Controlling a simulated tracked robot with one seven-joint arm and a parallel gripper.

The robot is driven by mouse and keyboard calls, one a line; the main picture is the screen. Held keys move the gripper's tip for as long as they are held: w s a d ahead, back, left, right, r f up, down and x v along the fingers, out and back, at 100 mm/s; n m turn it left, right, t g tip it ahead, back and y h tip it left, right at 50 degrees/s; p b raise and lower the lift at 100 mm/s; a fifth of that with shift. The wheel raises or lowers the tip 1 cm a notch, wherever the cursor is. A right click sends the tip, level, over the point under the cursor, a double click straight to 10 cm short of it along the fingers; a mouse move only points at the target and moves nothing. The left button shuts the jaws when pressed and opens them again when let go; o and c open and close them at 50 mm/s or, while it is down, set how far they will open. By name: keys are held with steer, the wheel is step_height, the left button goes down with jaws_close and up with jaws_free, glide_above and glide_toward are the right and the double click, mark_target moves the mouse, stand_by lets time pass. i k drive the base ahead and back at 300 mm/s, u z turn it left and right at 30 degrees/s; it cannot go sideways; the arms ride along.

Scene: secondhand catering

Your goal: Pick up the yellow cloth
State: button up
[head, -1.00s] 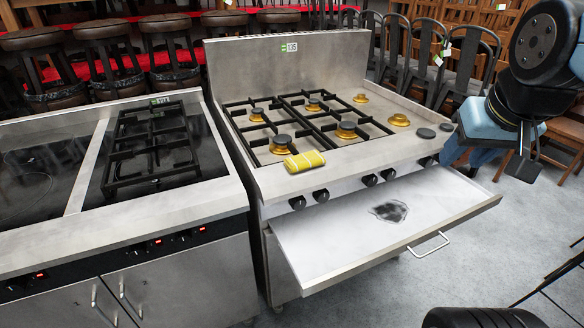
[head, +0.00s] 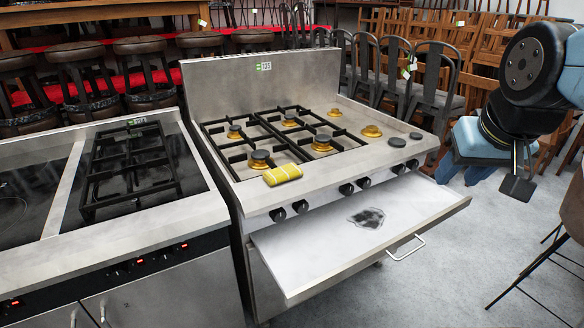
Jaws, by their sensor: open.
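The yellow cloth (head: 282,174) has pale stripes and lies folded on the front edge of the stove top (head: 240,191), beside the front left burner. My gripper (head: 517,188) hangs at the right of the head view, past the stove's right front corner and well apart from the cloth. A dark flat finger shows at its lower end. Nothing is seen held in it. The gap between the fingers is hard to make out.
An oven door or drawer (head: 320,248) with a dark stain sticks out below the knobs. A second cooker (head: 125,200) stands at the left. Chairs (head: 430,85) and stools (head: 145,70) line the back. Grey floor is open at the right; a chair (head: 560,225) stands there.

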mark_target(285, 173)
steer(key=i, duration=0.85)
steer(key=u, duration=0.05)
